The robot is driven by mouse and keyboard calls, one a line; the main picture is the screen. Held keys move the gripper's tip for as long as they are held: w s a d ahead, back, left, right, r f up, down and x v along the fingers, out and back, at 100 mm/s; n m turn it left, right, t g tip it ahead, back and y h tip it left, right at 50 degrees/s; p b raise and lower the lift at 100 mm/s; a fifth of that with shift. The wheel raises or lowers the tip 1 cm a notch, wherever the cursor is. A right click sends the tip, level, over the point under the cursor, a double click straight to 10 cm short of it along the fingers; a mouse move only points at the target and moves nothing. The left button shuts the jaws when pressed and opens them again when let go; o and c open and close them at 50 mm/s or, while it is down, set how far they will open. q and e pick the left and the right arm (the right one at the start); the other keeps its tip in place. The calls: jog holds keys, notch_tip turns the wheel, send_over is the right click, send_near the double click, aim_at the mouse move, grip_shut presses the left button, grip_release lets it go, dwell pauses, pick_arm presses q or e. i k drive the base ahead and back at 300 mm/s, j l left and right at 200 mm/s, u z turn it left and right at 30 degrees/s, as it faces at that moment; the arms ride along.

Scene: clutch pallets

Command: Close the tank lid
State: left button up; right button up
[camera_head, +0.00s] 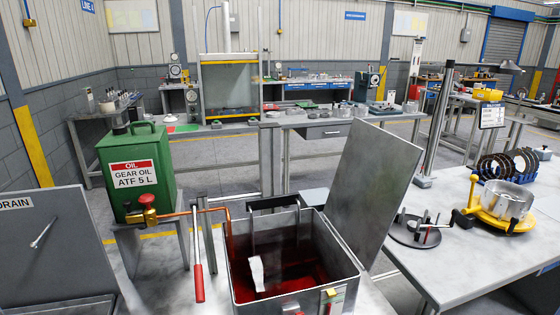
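The metal tank (345,268) stands open at the bottom centre. Dark red liquid (290,265) shows inside it. Its flat grey lid (370,180) stands up steeply on the tank's right side, clear of the opening. A dark frame with a black top bar (274,202) sits at the tank's back edge and reaches down inside. A small white piece (257,273) shows inside the tank, against the red. Neither of my grippers is in view.
A red-handled lever (198,283) and copper pipe (205,210) stand left of the tank. A green oil can (142,172) is behind them. The right table (460,265) holds a round black fixture (416,230) and a yellow fixture (497,215).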

aim_at(376, 169)
jog(key=i+l+u, duration=0.1)
jog(key=l+u, duration=0.15)
jog(key=l, duration=0.4)
jog(key=l+u, duration=0.3)
jog(key=l, duration=0.4)
jog(key=l+u, duration=0.25)
jog(key=l, duration=0.45)
jog(key=k+l+u, duration=0.15)
jog(key=l+u, duration=0.15)
jog(key=l, duration=0.35)
